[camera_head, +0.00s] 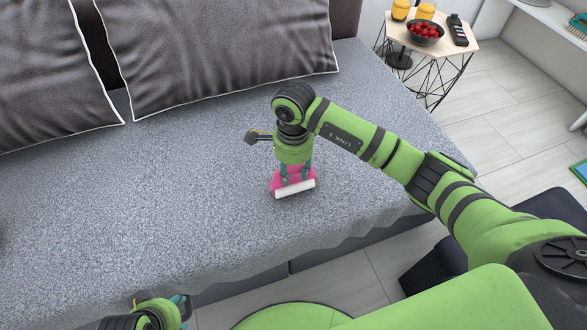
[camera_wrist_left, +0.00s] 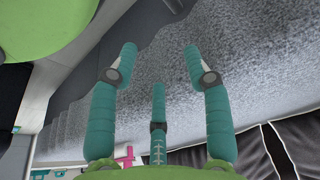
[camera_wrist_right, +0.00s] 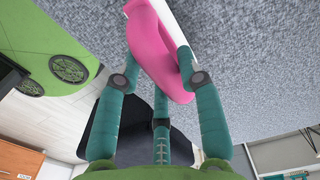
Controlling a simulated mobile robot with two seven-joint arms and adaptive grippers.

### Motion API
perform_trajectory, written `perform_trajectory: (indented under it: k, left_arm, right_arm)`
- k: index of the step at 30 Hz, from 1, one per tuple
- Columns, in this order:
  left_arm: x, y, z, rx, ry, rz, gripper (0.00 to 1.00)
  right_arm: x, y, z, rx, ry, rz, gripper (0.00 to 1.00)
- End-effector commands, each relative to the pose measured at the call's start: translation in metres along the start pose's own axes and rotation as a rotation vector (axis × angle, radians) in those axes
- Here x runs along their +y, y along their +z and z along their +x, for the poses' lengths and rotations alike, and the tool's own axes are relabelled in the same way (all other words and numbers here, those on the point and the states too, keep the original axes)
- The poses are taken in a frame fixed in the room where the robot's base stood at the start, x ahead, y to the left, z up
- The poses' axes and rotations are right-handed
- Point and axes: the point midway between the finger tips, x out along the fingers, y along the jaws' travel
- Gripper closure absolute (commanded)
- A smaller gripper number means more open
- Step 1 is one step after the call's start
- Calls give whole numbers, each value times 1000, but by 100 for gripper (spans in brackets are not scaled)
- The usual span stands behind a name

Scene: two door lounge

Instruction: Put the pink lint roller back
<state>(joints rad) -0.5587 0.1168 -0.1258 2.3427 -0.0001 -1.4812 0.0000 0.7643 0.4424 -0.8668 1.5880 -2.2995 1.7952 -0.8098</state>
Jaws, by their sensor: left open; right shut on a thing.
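The pink lint roller (camera_head: 276,183) is in my right gripper (camera_head: 295,173), over the grey sofa seat in the head view. Its white roll (camera_head: 295,188) faces the front edge of the seat. In the right wrist view the curved pink handle (camera_wrist_right: 158,45) lies between the fingers, which are closed on it. I cannot tell whether the roll touches the seat. My left gripper (camera_head: 180,307) is at the bottom edge of the head view, partly cut off, by the sofa front. In the left wrist view its fingers (camera_wrist_left: 159,55) are spread and empty.
The grey sofa seat (camera_head: 130,220) is mostly clear, with dark cushions (camera_head: 220,50) at its back. A small side table (camera_head: 462,54) at upper right holds a bowl of red fruit (camera_head: 425,33), two orange drinks (camera_head: 413,10) and a remote (camera_head: 457,30). A dark ottoman (camera_head: 545,205) stands at right.

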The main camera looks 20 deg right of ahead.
Motion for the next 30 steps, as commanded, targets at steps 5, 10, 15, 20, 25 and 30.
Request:
perform_trajectory:
  k: [5,10,15,20,25,30]
  left_arm:
    - [0,-2,-5,7,0,-1,51]
    - [0,-1,-4,6,-1,-1,51]
    - [0,-1,-4,5,-1,-1,51]
    - [0,0,2,-3,0,1,51]
    - [1,4,22,-19,3,3,51]
    - [2,8,39,-28,5,4,51]
  right_arm:
    - [0,0,2,0,0,0,43]
    - [0,0,2,0,0,0,39]
    - [0,0,1,0,0,0,39]
    - [-1,0,-7,0,-2,0,39]
    - [-2,-1,-43,0,-6,-1,39]
    - [-1,0,-81,1,-5,-1,39]
